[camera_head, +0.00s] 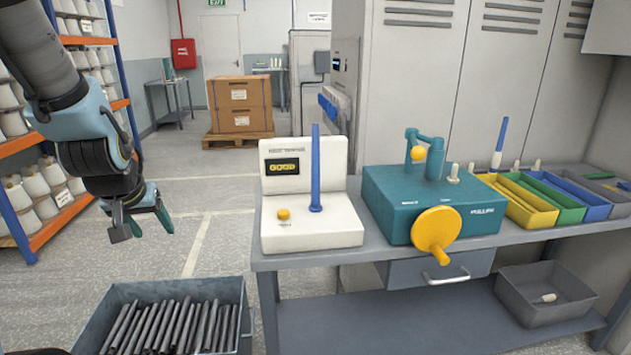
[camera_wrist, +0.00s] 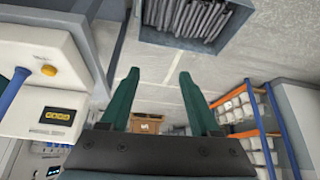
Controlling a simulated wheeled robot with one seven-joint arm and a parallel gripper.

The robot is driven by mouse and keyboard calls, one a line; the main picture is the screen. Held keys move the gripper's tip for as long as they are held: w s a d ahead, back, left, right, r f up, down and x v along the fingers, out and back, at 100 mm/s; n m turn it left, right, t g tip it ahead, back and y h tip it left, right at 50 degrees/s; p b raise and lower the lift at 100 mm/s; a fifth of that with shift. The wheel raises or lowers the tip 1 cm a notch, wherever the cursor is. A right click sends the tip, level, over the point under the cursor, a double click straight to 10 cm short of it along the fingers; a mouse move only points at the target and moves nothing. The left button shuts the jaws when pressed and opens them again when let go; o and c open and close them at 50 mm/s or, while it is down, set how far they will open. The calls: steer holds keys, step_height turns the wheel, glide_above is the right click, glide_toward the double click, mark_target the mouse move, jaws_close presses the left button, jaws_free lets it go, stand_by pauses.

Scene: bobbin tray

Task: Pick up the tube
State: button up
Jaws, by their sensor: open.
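A blue tube (camera_head: 315,165) stands upright on the white machine (camera_head: 340,232) at the left end of the bench. It also shows in the wrist view (camera_wrist: 14,88) at the left edge. Several dark grey tubes (camera_head: 170,328) lie side by side in a grey-blue bin (camera_head: 245,300) at the lower left. They show at the top of the wrist view (camera_wrist: 188,16). My gripper (camera_head: 145,228) hangs in the air left of the white machine and above and behind the bin in the picture. Its green fingers (camera_wrist: 158,75) are apart with nothing between them.
A teal machine with a yellow crank (camera_head: 435,232) stands on the bench (camera_head: 330,258). Coloured trays (camera_head: 515,205) line its right end. The floor between is clear.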

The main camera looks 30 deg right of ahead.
steer(key=w+d+f+m+t+h+b, duration=0.2)
steer(key=w+d+m+t+h+b, duration=0.15)
steer(key=d, duration=0.85)
steer(key=m+t+h+b, duration=0.2)
steer(key=m+h+b, duration=0.2)
steer(key=h+b, duration=0.4)
glide_toward(314, 168)
steer(key=p, duration=0.2)
steer(key=shift+n+h, duration=0.25)
steer(key=shift+h, duration=0.2)
steer(key=x, duration=0.5)
steer(key=shift+w+f+p, duration=0.1)
steer(key=shift+w+p, duration=0.15)
steer(key=shift+p, duration=0.15)
steer(key=shift+p+x, duration=0.95)
steer(key=shift+x, duration=2)
steer(key=shift+f, duration=0.15)
jaws_close()
